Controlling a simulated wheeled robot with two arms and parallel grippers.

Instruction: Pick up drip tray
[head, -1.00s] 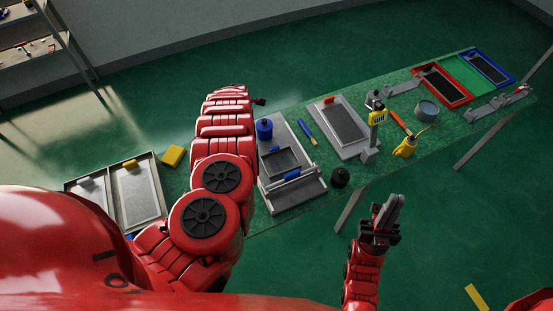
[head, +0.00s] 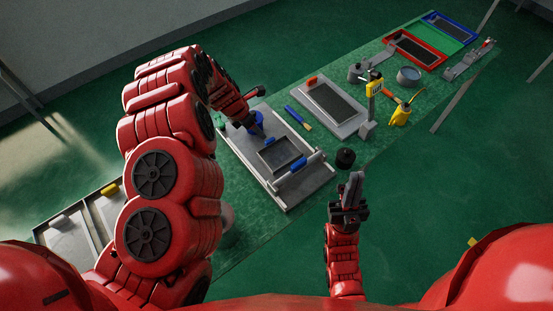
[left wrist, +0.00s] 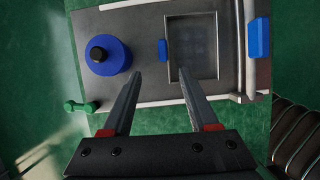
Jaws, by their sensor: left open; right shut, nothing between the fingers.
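The drip tray appears to be the shallow grey square tray (head: 281,157) with a small blue tab, lying on the grey press plate. It also shows in the left wrist view (left wrist: 194,48), with its blue tab (left wrist: 162,50) on its left side. My left gripper (left wrist: 159,75) is open above the plate, its fingers pointing towards the tab and apart from it. In the head view my left arm reaches over the press from the left and its fingertips are hard to make out. My right gripper (head: 352,190) is shut and empty, off the front edge of the bench.
A blue cylinder with a black knob (left wrist: 108,55) stands left of the tray on the plate. A bar with a blue grip (left wrist: 258,38) lies on the tray's other side.

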